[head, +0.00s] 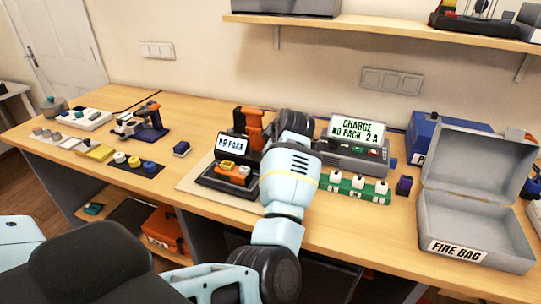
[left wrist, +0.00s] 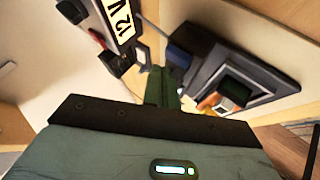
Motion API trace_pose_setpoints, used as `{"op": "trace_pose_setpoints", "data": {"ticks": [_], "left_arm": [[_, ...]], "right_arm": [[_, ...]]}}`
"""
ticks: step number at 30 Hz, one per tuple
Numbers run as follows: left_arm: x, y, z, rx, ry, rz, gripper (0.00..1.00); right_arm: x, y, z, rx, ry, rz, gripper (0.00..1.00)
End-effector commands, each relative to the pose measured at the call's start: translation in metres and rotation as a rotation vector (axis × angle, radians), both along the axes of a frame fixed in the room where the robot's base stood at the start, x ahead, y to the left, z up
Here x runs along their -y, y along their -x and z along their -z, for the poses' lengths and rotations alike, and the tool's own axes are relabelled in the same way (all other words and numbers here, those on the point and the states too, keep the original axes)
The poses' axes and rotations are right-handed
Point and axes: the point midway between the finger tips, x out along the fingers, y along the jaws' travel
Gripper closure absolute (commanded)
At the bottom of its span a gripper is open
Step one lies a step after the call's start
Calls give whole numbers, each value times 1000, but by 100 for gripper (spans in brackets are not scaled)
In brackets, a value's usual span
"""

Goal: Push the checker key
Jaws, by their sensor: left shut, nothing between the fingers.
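The black checker (head: 215,180) stands on a pale mat near the middle of the bench, its sign reading "NO PACK". An orange block with a yellow top (head: 233,173) sits on its base. I cannot make out the key for certain. My left arm reaches over the bench just right of the checker, hiding its own gripper in the head view. In the left wrist view the left gripper (left wrist: 163,88) has its fingers together and empty. A small blue block (left wrist: 178,57) lies just beyond the fingertips, beside a dark framed device (left wrist: 262,85). My right gripper is not in view.
A grey charger (head: 345,160) reading "CHARGE NO PACK 2 A" and a green strip with white knobs (head: 350,191) stand right of my arm. An open grey fire bag box (head: 470,222) is farther right. A drill (head: 148,122) and small parts lie left.

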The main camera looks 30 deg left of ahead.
Motion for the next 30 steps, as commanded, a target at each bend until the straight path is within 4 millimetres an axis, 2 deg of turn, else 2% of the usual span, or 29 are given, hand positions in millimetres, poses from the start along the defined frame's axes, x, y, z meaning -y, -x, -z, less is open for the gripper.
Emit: {"op": "trace_pose_setpoints", "data": {"ticks": [30], "left_arm": [[0,0,9,0,0,0,100]], "right_arm": [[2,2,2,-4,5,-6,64]]}}
